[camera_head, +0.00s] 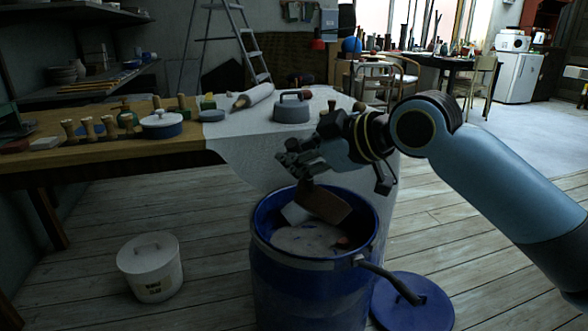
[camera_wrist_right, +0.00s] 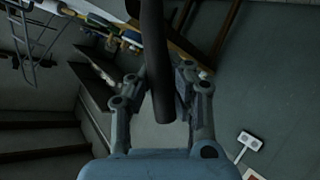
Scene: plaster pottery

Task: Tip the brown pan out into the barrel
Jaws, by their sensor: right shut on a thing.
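The brown pan (camera_head: 327,205) is held tilted just over the mouth of the blue barrel (camera_head: 305,285), its lower part within the rim as seen from the head. A pale grey patch shows beside its lower left edge; I cannot tell whether it is part of the pan or something in the barrel. My right gripper (camera_head: 300,160) is above the barrel, shut on the pan's handle. In the right wrist view a dark bar, seemingly the handle (camera_wrist_right: 158,65), runs between the fingers. My left gripper is not in view.
Pale grey matter with a small reddish bit lies inside the barrel. A blue lid (camera_head: 412,305) lies on the floor at its right. A lidded white bucket (camera_head: 150,265) stands at left. The table (camera_head: 100,152) behind holds pots and tools. Plank floor is clear between bucket and barrel.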

